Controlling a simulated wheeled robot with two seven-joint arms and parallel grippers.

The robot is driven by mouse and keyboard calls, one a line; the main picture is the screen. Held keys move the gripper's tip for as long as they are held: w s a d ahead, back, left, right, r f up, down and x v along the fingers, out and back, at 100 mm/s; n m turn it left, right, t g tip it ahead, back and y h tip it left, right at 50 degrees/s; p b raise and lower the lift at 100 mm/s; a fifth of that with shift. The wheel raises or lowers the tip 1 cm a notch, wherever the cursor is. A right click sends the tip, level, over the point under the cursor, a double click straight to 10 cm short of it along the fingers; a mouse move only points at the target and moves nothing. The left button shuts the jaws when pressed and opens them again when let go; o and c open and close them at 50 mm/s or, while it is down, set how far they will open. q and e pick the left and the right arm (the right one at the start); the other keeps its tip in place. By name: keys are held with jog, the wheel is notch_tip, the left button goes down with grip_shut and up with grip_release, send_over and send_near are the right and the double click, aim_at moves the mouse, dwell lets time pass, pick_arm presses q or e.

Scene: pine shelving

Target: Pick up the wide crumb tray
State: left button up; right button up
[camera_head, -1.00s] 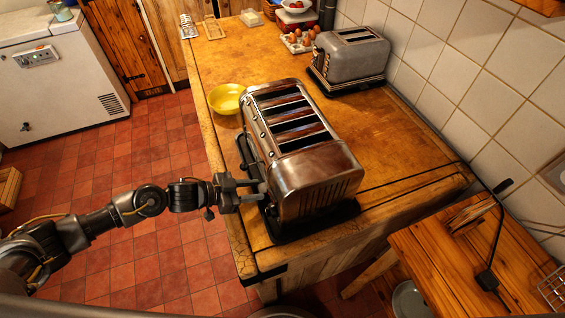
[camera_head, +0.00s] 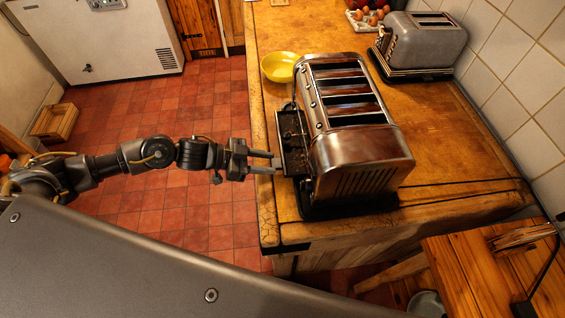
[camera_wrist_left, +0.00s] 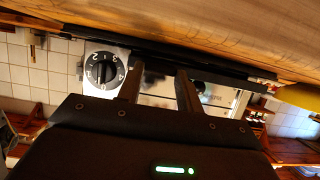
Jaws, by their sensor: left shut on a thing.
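The large chrome toaster (camera_head: 358,150) stands on the wooden counter with several slots on top. The wide crumb tray (camera_head: 290,138), dark and flat, sticks out of the toaster's left side, its inner part hidden inside. My left gripper (camera_head: 277,165) is shut on the tray's outer edge, low beside the toaster. In the left wrist view the fingers (camera_wrist_left: 160,85) reach toward a dark tray edge (camera_wrist_left: 165,52), with the toaster's numbered dial (camera_wrist_left: 103,70) beside them. The exact grip is hard to make out there. My right gripper is not in view.
A yellow bowl (camera_head: 280,67) stands behind the tray, near the counter's left edge. A smaller grey toaster (camera_head: 424,42) and an egg holder (camera_head: 366,20) are at the back. A lower wooden table (camera_head: 478,268) is at front right. The tiled floor (camera_head: 215,105) left of the counter is open.

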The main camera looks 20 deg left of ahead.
pick_arm(q)
jog(key=s+a+b, duration=0.3)
jog(key=s+a, duration=0.1)
jog(key=a, duration=0.6)
jog(key=shift+s+a, duration=0.1)
jog(key=shift+s+a, duration=0.1)
jog(key=shift+a, duration=0.05)
dwell(0.3)
jog(key=o, duration=1.1)
jog(key=shift+o, duration=0.2)
